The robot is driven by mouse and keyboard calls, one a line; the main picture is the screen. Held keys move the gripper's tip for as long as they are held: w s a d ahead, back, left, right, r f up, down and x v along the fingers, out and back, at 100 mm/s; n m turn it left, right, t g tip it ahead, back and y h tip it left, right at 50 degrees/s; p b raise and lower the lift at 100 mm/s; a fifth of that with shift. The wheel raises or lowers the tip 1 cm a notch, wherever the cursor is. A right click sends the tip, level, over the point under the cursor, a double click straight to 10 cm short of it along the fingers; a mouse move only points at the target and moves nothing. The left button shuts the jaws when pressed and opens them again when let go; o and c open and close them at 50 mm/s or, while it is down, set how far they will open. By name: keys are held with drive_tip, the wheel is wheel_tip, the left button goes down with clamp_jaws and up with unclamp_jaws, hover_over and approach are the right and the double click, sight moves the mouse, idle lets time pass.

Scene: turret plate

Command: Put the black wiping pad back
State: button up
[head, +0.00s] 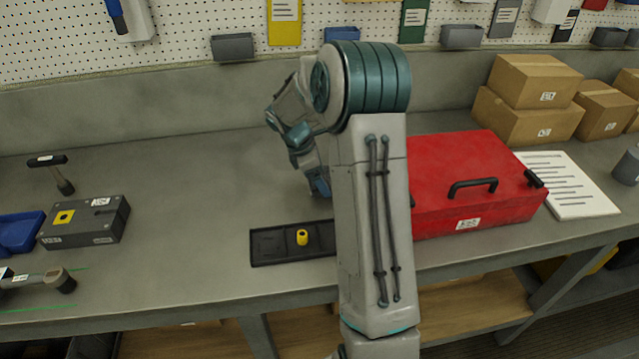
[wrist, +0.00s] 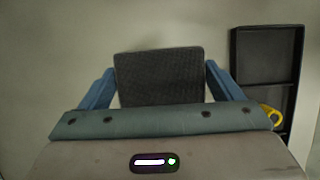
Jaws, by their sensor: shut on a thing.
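The black wiping pad (wrist: 159,76) shows in the wrist view as a dark, textured, square-looking piece between the two blue fingers of my gripper (wrist: 160,88). The gripper is shut on it. In the head view my gripper (head: 318,184) hangs over the bench behind my arm, and the pad cannot be made out there. A black tray (head: 268,260) with compartments lies on the bench near the front edge, partly hidden by my arm. In the wrist view the tray (wrist: 236,60) is right of the pad and apart from it; its upper compartments look empty.
A yellow ring-like piece (head: 302,237) stands in the tray. A red toolbox (head: 470,185) is right of my arm, with papers (head: 568,188) and cardboard boxes (head: 530,105) beyond. A dark grey block (head: 85,222) and blue tray (head: 18,232) are at left. The bench between is clear.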

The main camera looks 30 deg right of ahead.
drive_tip(key=shift+f, duration=1.85)
drive_tip(key=shift+f, duration=0.1)
drive_tip(key=shift+f, duration=0.15)
drive_tip(key=o, duration=0.8)
drive_tip(key=shift+r, duration=0.2)
